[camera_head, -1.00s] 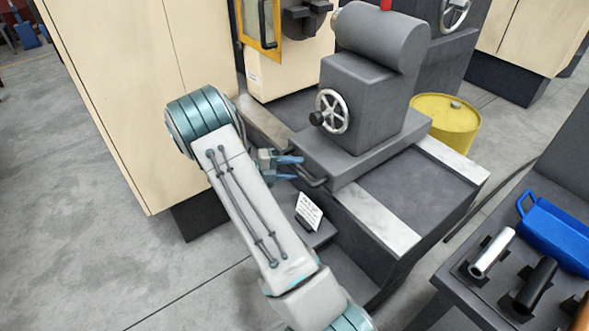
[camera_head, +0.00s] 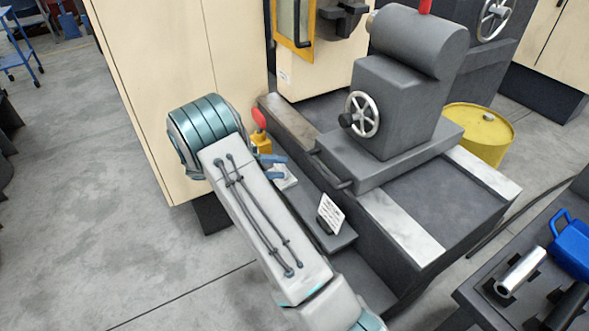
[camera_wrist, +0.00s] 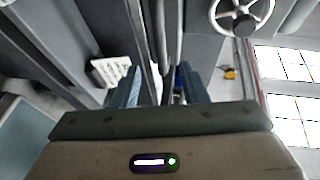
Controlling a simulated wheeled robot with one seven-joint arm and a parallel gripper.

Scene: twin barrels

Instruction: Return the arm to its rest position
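My gripper (camera_head: 278,167) shows in the head view just past my arm's teal joint, beside the grey machine (camera_head: 390,120). Its two blue fingers stand apart, and no object shows held between them. In the wrist view my gripper (camera_wrist: 163,84) has its blue fingers on either side of a dark bar of the machine that lies beyond them. I cannot tell how close the bar is. My arm is bent, with its pale link running from the bottom of the head view up to the teal joint.
A red-topped yellow box (camera_head: 261,143) sits right behind the fingers. A small white sign (camera_head: 330,212) and a silver handwheel (camera_head: 362,114) are close by. A cream cabinet (camera_head: 180,60) stands behind my arm. A yellow barrel (camera_head: 480,135) and a tool bench lie right; open floor lies left.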

